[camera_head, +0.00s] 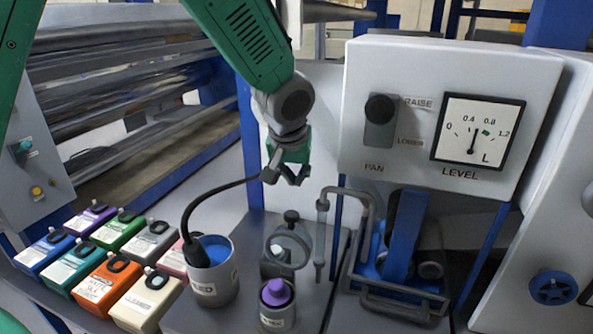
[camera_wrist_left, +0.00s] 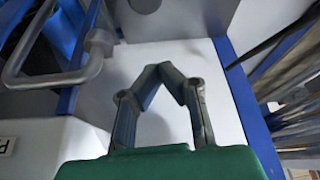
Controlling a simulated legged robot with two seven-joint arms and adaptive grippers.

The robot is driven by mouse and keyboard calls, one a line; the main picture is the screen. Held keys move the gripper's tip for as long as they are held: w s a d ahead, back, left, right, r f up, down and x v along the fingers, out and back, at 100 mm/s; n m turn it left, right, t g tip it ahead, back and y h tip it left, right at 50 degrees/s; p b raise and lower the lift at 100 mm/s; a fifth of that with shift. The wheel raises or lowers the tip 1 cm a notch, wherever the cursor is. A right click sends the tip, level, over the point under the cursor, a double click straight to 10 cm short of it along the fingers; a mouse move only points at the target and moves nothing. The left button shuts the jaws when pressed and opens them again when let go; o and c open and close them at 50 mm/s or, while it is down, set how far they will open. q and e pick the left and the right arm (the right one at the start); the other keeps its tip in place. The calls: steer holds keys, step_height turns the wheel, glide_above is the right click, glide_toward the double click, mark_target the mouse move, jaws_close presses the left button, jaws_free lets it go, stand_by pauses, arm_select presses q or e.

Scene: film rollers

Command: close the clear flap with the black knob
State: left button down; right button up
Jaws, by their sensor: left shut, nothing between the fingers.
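A small black knob (camera_head: 291,216) stands on top of a grey ring-shaped fitting (camera_head: 288,246) on the bench. I cannot clearly make out the clear flap itself or how far it is open. My left gripper (camera_head: 291,181) hangs above the knob, apart from it, its fingers pointing down. In the left wrist view its fingertips (camera_wrist_left: 170,70) come together over a plain pale surface, with nothing between them. The knob does not show in the left wrist view. My right gripper is in neither view.
A blue-filled cup (camera_head: 213,285) holds a curved black handle that reaches up beside my gripper. A purple-capped pot (camera_head: 277,306) stands in front of the fitting. A grey pipe (camera_head: 322,235) rises to the right. A gauge panel (camera_head: 450,110) stands behind. Several coloured boxes (camera_head: 105,285) sit at left.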

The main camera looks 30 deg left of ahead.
arm_select(q)
steer(key=f, duration=0.3)
steer(key=s+f, duration=0.1)
steer(key=f, duration=0.1)
steer(key=shift+s+d+f, duration=0.1)
steer(key=shift+d+f, duration=0.05)
steer(key=shift+d, duration=0.25)
